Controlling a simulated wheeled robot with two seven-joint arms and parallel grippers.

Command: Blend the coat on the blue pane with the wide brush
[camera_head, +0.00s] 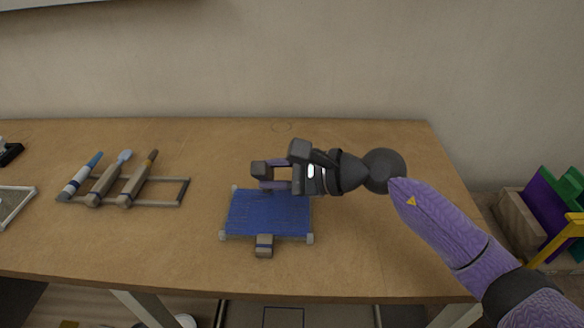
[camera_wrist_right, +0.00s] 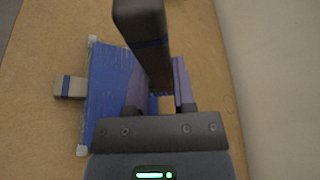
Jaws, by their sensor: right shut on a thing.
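The blue pane (camera_head: 268,214) lies flat on the table, with pale corner pieces and a blue-banded grey block (camera_head: 264,245) at its front edge. Its blue coat looks streaky. It also shows in the wrist view (camera_wrist_right: 107,85). My right gripper (camera_head: 275,177) is over the pane's back right part. It is shut on a dark handled tool with a blue band (camera_wrist_right: 143,35), which appears to be the wide brush. The brush's bristle end is hidden, so I cannot tell whether it touches the pane. My left gripper is not in view.
A grey rack (camera_head: 184,192) at the left holds three tools with blue, light blue and brown ends. Part of another framed pane (camera_head: 14,203) shows at the far left. The table is clear between rack and blue pane. Coloured panels (camera_head: 548,205) stand beyond its right edge.

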